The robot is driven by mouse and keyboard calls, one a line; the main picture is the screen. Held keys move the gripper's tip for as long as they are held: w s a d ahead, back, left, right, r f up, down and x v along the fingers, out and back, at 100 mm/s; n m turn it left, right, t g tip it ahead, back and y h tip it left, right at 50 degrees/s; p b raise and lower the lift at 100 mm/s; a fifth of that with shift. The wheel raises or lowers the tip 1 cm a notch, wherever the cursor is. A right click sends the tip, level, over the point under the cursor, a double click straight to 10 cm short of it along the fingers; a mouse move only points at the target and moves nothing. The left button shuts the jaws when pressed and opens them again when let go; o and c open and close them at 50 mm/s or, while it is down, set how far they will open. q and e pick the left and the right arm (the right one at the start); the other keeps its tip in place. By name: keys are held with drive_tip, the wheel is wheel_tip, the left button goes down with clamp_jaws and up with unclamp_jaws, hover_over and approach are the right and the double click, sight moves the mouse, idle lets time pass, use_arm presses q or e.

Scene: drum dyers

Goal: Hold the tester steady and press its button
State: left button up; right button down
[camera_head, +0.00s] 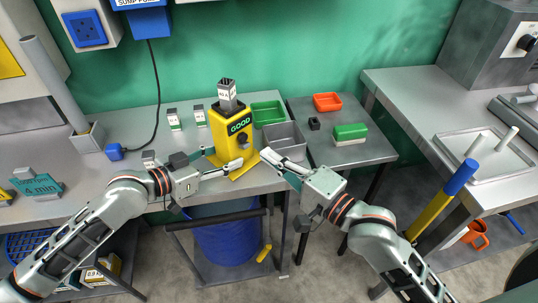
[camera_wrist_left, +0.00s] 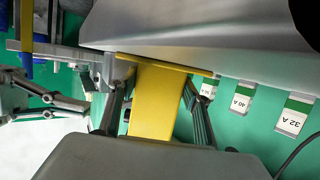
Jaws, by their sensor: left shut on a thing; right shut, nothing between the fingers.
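The yellow tester (camera_head: 222,132) stands upright near the front edge of the grey bench. Its display reads GOOD, a grey block with a label (camera_head: 227,95) sits in its top, and a dark round button (camera_head: 243,141) shows on its front. My left gripper (camera_head: 221,160) is shut on the lower part of the tester; the left wrist view shows the yellow body (camera_wrist_left: 155,105) between the fingers. My right gripper (camera_head: 266,154) is shut and empty, its fingertips just right of the tester's base. It also shows at the left of the left wrist view (camera_wrist_left: 75,104). Whether it touches the tester is unclear.
Small labelled fuses (camera_head: 173,119) stand left of the tester. A green bin (camera_head: 268,112) and a grey bin (camera_head: 298,139) stand close to its right. A black cable hangs behind.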

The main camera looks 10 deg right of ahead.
use_arm(q)
drive_tip(key=shift+w+a, duration=0.1)
idle(0.3)
drive_tip(key=o, duration=1)
